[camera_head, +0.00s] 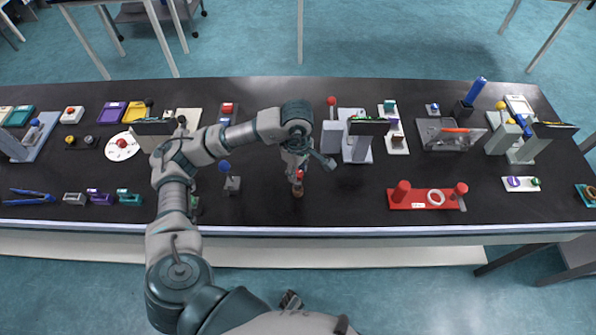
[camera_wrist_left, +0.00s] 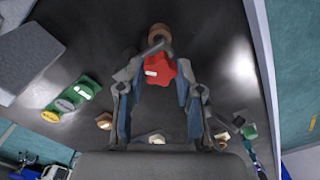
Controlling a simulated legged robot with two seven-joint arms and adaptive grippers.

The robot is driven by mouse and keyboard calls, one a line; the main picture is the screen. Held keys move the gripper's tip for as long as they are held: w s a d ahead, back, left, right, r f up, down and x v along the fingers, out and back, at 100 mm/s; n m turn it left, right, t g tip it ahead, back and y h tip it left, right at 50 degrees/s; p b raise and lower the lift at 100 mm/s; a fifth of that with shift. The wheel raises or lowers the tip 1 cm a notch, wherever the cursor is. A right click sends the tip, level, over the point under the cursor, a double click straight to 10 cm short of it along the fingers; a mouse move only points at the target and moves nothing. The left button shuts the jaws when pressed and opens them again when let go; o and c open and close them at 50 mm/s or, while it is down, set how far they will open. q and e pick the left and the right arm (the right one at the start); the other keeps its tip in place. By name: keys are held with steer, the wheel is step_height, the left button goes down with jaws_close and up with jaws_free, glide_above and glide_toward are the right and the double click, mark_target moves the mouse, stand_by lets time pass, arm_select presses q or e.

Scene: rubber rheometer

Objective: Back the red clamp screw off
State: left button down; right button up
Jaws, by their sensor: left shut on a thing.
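The red clamp screw (camera_head: 299,175) stands on the black bench near its front edge, at the middle of the head view. Its red lobed knob (camera_wrist_left: 158,70) is large in the left wrist view, with a brown round part (camera_wrist_left: 159,33) beside it. My left gripper (camera_head: 299,168) reaches down over the screw. In the left wrist view my left gripper (camera_wrist_left: 158,88) has one finger on each side of the red knob, shut on it. The lower part of the screw is small and partly hidden in the head view. My right gripper does not show.
A blue-knobbed piece (camera_head: 232,184) stands to the left. A red base with posts (camera_head: 427,198) lies to the right. The bench between the screw and that red base is clear.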

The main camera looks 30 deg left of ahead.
arm_select(q)
steer(key=n, duration=0.4)
steer(key=shift+f+n+p, duration=0.1)
steer(key=shift+n+p, duration=0.2)
steer(key=shift+n, duration=0.1)
steer(key=shift+n+p, duration=0.3)
steer(key=shift+n, duration=1.9)
